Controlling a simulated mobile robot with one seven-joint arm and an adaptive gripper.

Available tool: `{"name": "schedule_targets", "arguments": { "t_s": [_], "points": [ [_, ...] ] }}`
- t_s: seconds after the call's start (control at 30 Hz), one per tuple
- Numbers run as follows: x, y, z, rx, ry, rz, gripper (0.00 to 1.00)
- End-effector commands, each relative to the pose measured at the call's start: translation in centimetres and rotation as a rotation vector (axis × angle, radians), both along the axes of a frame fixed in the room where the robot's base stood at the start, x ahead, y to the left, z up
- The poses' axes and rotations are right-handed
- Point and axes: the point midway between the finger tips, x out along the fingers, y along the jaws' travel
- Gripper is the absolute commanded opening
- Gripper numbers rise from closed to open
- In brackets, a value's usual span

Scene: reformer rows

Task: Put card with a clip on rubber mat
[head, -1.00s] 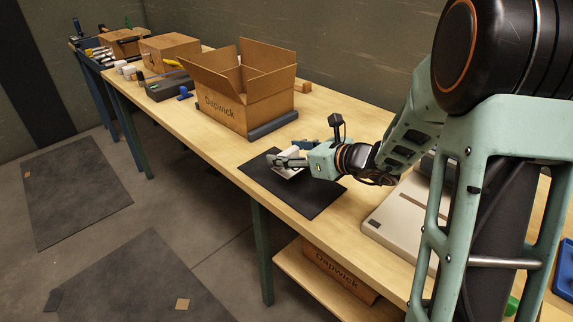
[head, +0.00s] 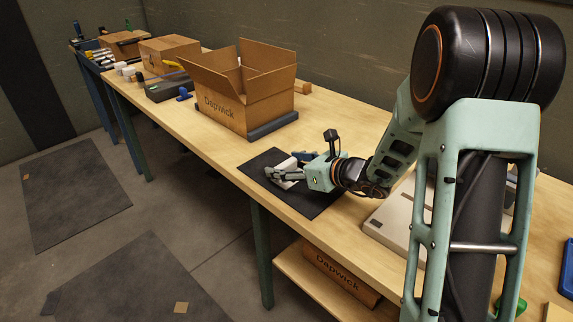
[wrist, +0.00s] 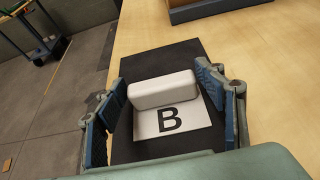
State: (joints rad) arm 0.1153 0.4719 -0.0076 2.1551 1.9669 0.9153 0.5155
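The card with a clip (wrist: 172,120) is a white card with a black B and a thick pale clip bar along its far edge. It lies on the black rubber mat (head: 315,206), which also shows in the wrist view (wrist: 160,60). My gripper (wrist: 160,80) is open, low over the mat, with one blue-padded finger on each side of the card. Gaps show between the pads and the clip bar. In the head view my gripper (head: 285,172) covers much of the card.
An open cardboard box (head: 225,112) on a dark base stands on the bench left of the mat. A beige flat device (head: 385,230) lies to the right, under my arm. Bare wooden bench top (head: 350,115) lies behind the mat.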

Motion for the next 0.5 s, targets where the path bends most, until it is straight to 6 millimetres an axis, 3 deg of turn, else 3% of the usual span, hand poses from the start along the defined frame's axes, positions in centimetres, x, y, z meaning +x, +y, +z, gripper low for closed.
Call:
{"name": "schedule_targets", "arguments": {
  "t_s": [0.5],
  "points": [
    [-0.41,-0.58,0.80,-0.001,-0.001,-0.003,0.74]
  ]
}}
